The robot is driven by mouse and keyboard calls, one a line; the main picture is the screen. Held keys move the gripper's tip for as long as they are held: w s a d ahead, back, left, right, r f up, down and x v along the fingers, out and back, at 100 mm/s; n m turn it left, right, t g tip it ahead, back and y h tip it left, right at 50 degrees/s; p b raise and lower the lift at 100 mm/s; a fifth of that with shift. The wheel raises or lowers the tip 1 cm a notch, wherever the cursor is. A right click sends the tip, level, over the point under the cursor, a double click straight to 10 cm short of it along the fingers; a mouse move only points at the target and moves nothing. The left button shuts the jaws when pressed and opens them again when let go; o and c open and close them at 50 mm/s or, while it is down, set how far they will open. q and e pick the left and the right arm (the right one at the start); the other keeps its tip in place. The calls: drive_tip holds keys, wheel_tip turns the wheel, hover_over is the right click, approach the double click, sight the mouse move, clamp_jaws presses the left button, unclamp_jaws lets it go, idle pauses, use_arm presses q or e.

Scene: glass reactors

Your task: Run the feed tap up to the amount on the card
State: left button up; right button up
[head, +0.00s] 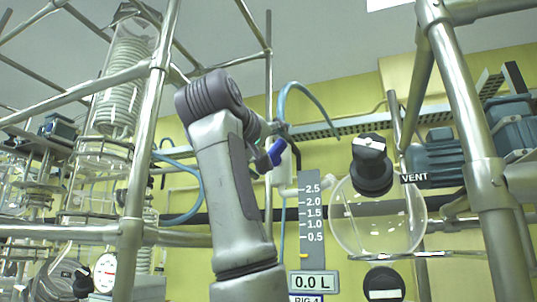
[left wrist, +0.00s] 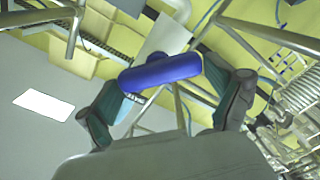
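The feed tap's blue handle (head: 270,156) sits beside a white fitting, right of my left arm. In the left wrist view the blue handle (left wrist: 160,73) spans the gap between the fingers of my left gripper (left wrist: 163,90), and its ends meet both pads. My left gripper (head: 262,158) is partly hidden behind its own arm in the head view. A grey scale (head: 311,215) reads 0.5 to 2.5, with a yellow mark below 0.5. The readout (head: 313,282) shows 0.0 L. A RIG 4 label (head: 307,298) is cut off below. No amount card is readable. My right gripper is not in view.
A round glass vessel (head: 378,220) stands right of the scale, with a black VENT knob (head: 371,165) in front and another dark knob (head: 384,284) below. Metal frame posts (head: 480,160) stand at right and left. A dial gauge (head: 104,272) is at lower left.

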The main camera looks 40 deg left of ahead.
use_arm(q)
drive_tip(key=shift+s, duration=0.1)
drive_tip(key=v, duration=1.2)
idle(6.7)
